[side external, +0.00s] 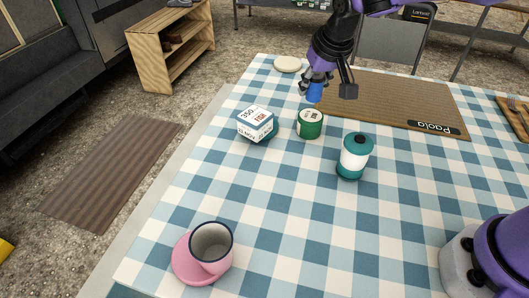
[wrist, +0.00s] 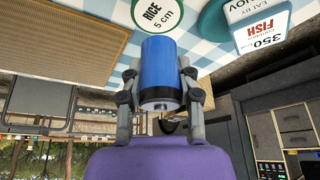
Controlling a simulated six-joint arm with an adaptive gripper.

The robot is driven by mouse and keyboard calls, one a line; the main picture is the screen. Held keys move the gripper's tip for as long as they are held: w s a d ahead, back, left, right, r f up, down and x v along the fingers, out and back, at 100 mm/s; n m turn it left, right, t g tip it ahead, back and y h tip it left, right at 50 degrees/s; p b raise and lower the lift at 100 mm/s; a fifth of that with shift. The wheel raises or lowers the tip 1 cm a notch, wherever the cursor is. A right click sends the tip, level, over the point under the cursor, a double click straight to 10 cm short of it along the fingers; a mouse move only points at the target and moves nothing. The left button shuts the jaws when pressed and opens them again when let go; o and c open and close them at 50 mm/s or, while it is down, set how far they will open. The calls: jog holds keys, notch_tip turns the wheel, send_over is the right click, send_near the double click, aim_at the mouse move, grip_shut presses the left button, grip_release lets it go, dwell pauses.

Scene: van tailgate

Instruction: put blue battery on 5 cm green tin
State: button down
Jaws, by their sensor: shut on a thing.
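My gripper (side external: 313,82) is shut on the blue battery (side external: 315,93). The blue battery also shows upside down between both fingers in the wrist view (wrist: 159,70). It is held above the table, just beyond the green tin (side external: 309,124) in the side view. The green tin stands on the checked cloth, and its white lid label reads "RICE 5 cm" in the wrist view (wrist: 160,12). A gap shows between the battery and the tin in the wrist view; its height is hard to tell.
A teal tin labelled FISH (side external: 256,123) stands left of the green tin. A teal-and-white jar (side external: 354,156) stands right. A brown mat (side external: 400,100) lies behind. A pink saucer (side external: 187,262) with a cup (side external: 211,246) is at the front.

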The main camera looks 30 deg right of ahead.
aim_at(312, 100)
jog(key=shift+f, duration=2.05)
jog(key=shift+f, duration=0.1)
jog(key=c, duration=0.5)
grip_release()
jog(key=shift+c, duration=0.2)
jog(key=v, duration=1.2)
jog(key=shift+w, duration=0.15)
jog(key=s+d+n, duration=0.1)
jog(key=s+d, duration=0.1)
jog(key=s, duration=0.7)
jog(key=s+d+n+t, duration=0.1)
jog(key=s+d, duration=0.2)
jog(key=s, duration=0.6)
jog(key=shift+s+r+y, duration=0.15)
jog(key=shift+r+y, duration=0.15)
jog(key=shift+y, duration=0.1)
